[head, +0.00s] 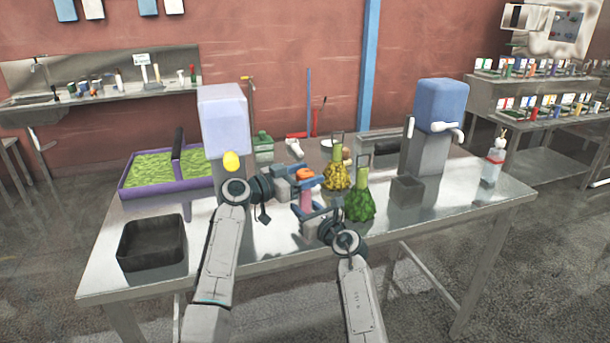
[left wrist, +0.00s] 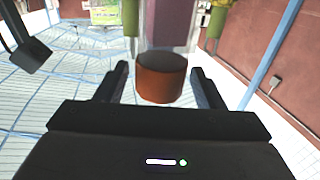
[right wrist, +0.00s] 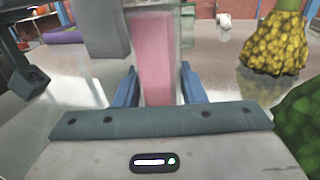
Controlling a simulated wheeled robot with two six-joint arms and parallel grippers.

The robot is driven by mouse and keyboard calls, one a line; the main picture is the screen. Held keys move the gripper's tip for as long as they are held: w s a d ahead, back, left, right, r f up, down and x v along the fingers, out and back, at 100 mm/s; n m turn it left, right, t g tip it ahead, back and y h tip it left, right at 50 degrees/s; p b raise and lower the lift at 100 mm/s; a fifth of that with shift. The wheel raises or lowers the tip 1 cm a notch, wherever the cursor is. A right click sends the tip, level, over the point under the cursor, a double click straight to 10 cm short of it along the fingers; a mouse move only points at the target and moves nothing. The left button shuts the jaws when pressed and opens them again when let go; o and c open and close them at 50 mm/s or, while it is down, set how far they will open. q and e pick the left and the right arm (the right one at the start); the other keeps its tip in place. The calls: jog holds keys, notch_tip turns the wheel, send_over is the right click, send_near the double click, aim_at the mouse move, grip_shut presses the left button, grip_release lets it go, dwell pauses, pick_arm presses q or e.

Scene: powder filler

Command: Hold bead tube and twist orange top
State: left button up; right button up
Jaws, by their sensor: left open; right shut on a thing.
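The bead tube (head: 306,197) is upright over the table, with pink contents, and also shows in the right wrist view (right wrist: 154,60). Its orange top (head: 304,173) is at the upper end and shows in the left wrist view (left wrist: 161,78). My right gripper (head: 310,211) is shut on the tube's lower part, its blue fingers on both sides. My left gripper (head: 297,182) is open at the orange top. In the left wrist view its dark fingers lie to either side of the top, with gaps visible. The tube's bottom end is hidden by my right gripper.
Green (head: 361,201) and yellow (head: 337,176) textured flasks stand close to the right of the tube. A black bin (head: 152,243) is at the table's front left, a purple tray (head: 163,190) behind it. Dispensers with lilac (head: 222,108) and blue (head: 440,98) tops stand farther back.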

pick_arm(q)
jog(key=shift+c, duration=0.2)
jog(key=c, duration=0.9)
jog(key=shift+c, duration=0.2)
jog(key=shift+t, duration=0.3)
jog(key=n+t+y, duration=0.3)
jog(key=shift+n+t+y, duration=1.2)
jog(key=shift+n+y, duration=0.1)
jog(key=shift+y, duration=0.6)
